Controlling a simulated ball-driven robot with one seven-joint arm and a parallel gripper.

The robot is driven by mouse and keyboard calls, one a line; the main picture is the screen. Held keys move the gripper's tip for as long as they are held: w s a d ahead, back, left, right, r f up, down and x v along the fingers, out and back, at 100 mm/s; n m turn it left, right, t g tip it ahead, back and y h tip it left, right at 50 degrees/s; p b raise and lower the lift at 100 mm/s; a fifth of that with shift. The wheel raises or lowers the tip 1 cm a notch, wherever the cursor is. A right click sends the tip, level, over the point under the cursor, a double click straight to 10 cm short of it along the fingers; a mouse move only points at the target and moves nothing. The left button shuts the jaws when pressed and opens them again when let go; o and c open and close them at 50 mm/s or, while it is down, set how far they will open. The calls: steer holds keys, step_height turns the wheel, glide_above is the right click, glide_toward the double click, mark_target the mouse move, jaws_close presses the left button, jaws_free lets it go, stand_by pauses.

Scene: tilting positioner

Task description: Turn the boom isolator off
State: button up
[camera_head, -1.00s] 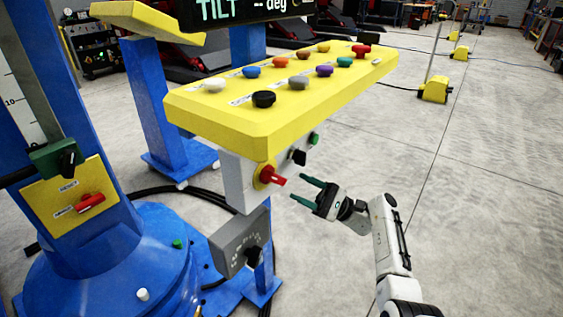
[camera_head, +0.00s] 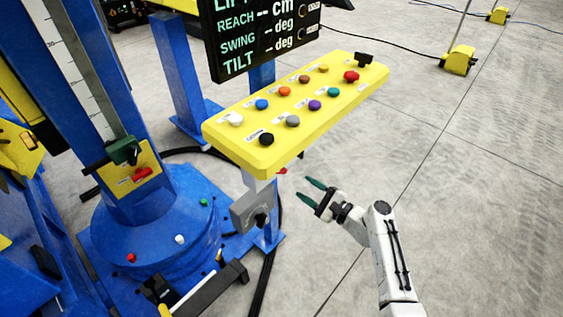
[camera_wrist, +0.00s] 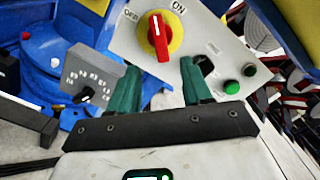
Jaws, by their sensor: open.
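A red rotary switch on a yellow disc (camera_wrist: 158,38) sits on a pale panel with ON and OFF labels in the wrist view. In the head view only a red bit of it (camera_head: 282,171) shows under the yellow console (camera_head: 300,112). My gripper (camera_head: 309,191) is open and empty, a short way right of and below that switch. In the wrist view the green fingers of my gripper (camera_wrist: 160,85) are apart, below the switch and not around it. Another red handle (camera_head: 142,174) is on a yellow plate on the blue column. I cannot read which is the boom isolator.
A green button (camera_wrist: 231,87) and a black knob (camera_wrist: 206,66) are right of the switch. A grey box with a black knob (camera_head: 247,206) hangs below the console. The console top carries several coloured knobs. A display (camera_head: 262,38) stands behind.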

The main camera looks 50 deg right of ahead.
mark_target(283, 172)
steer(key=w, duration=1)
steer(key=shift+w+a+r, duration=0.15)
steer(key=shift+a+r, duration=0.05)
steer(key=shift+a, duration=0.2)
steer(key=shift+c, duration=0.5)
jaws_close()
